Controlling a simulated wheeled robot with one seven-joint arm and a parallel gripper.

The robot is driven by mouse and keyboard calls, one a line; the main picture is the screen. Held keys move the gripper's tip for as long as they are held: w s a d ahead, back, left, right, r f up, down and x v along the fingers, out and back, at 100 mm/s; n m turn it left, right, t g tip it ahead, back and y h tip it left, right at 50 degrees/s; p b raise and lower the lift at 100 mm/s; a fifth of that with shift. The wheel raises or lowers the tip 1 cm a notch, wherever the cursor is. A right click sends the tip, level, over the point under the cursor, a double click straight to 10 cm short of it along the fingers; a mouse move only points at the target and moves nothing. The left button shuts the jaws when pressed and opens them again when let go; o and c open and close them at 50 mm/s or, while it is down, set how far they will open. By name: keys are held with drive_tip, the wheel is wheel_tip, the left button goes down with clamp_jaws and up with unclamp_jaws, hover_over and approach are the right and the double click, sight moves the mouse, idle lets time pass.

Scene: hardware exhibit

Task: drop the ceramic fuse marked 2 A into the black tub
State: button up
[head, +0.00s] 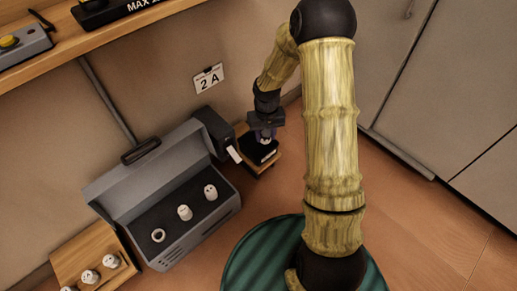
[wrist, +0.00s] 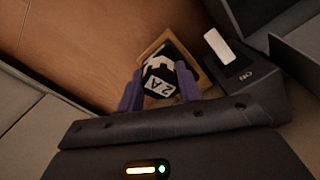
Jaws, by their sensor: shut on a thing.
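The ceramic fuse marked 2 A (wrist: 158,84) shows in the wrist view, its marked face toward the camera. My gripper (wrist: 160,87) is shut on it, with a purple finger on each side. In the head view my gripper (head: 266,133) is low at the back, directly over or just above the black tub (head: 257,153). The fuse is mostly hidden there by the gripper. I cannot tell whether the fuse's lower end is inside the tub.
The tub stands on a small wooden board (head: 261,169). A wooden block (head: 93,254) holds more pieces.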

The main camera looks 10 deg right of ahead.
idle(0.5)
wheel_tip(320, 180, up, 60)
drive_tip(key=s+p, duration=0.2)
drive_tip(key=p, duration=6.7)
drive_tip(key=shift+p, duration=0.4)
drive_tip(key=shift+s, duration=0.1)
drive_tip(key=shift+s+f, duration=0.1)
